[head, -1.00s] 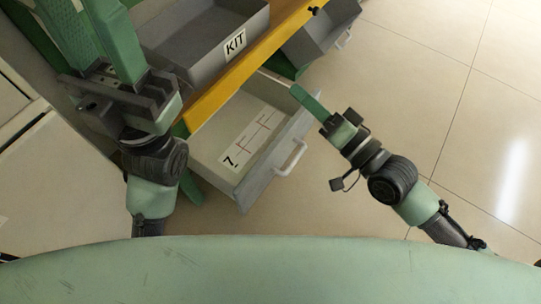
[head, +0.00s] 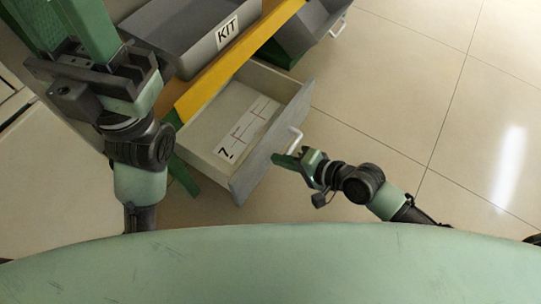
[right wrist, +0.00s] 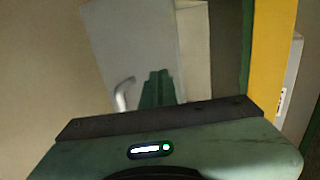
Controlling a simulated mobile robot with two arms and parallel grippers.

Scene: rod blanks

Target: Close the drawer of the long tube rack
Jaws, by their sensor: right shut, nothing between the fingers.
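The drawer (head: 203,152) is pulled out from under the yellow-edged bench. Its grey front (head: 254,172) has a pale handle (head: 296,141). My right gripper (head: 277,159) is shut and empty, with its fingertips close to the drawer front beside the handle. In the right wrist view, the shut green fingers (right wrist: 158,86) point toward the grey front (right wrist: 130,40), with the handle (right wrist: 123,95) just to their left. Whether they touch the front I cannot tell. My left gripper (head: 62,22) is at the upper left, its two green fingers apart, tips cut off by the frame.
A grey bin marked KIT (head: 180,35) stands on the bench above the drawer. The yellow bench edge (head: 228,70) runs beside the opening. Another grey drawer or bin (head: 313,28) juts out farther along. The tiled floor (head: 400,90) to the right is clear.

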